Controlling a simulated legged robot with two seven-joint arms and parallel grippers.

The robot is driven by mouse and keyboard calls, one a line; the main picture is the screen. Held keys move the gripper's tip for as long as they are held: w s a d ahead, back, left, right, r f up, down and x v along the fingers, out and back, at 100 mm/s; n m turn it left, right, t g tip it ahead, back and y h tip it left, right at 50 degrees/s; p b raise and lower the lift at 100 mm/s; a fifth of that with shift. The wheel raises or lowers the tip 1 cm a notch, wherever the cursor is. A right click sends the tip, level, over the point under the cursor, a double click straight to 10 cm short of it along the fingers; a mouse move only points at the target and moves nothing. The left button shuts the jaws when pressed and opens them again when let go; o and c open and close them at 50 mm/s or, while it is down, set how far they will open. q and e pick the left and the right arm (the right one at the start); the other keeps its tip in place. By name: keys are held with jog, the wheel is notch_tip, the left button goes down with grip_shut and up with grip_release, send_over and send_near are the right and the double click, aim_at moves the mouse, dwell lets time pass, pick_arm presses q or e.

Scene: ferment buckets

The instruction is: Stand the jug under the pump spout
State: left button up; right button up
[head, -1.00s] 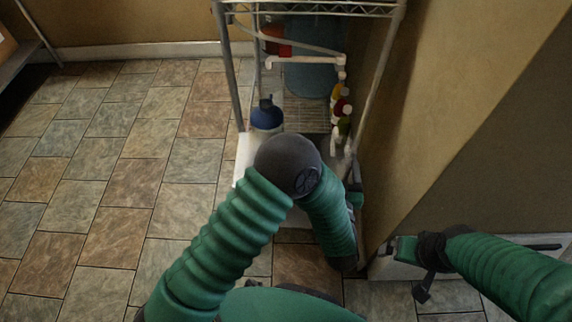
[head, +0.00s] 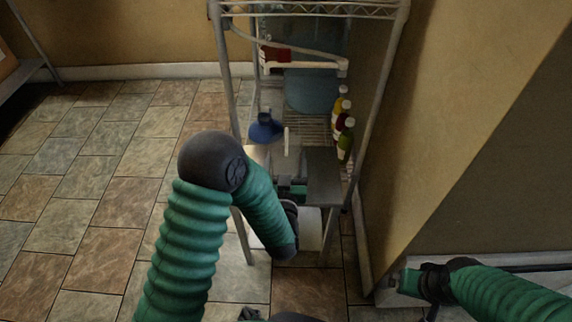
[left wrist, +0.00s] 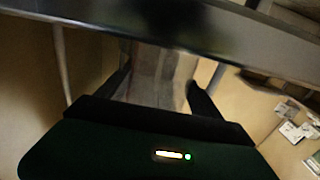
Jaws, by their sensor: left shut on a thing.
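My left gripper (head: 291,188) reaches into the lower part of the wire rack, and its fingers are mostly hidden by my forearm. In the left wrist view it (left wrist: 153,92) is shut on a greyish, see-through-looking thing, likely the jug (left wrist: 155,72); the picture is blurred. A thin white upright piece (head: 286,141) shows just beyond the gripper; I cannot tell whether it belongs to the jug.
A large blue container (head: 312,92) stands behind the spout. A blue-topped vessel (head: 265,128) is at the rack's left, and several bottles (head: 345,125) line its right. Rack posts (head: 228,85) and the wall (head: 430,130) hem in the sides. The tiled floor (head: 100,200) at left is clear.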

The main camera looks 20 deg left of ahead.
pick_arm(q)
jog(key=o, duration=1.5)
jog(key=shift+r, duration=0.1)
jog(key=shift+s+d, duration=0.1)
jog(key=shift+s, duration=0.25)
jog(key=p+v, duration=0.3)
jog(key=v, duration=0.8)
jog(key=shift+s+p, duration=0.25)
jog(key=shift+p, duration=0.05)
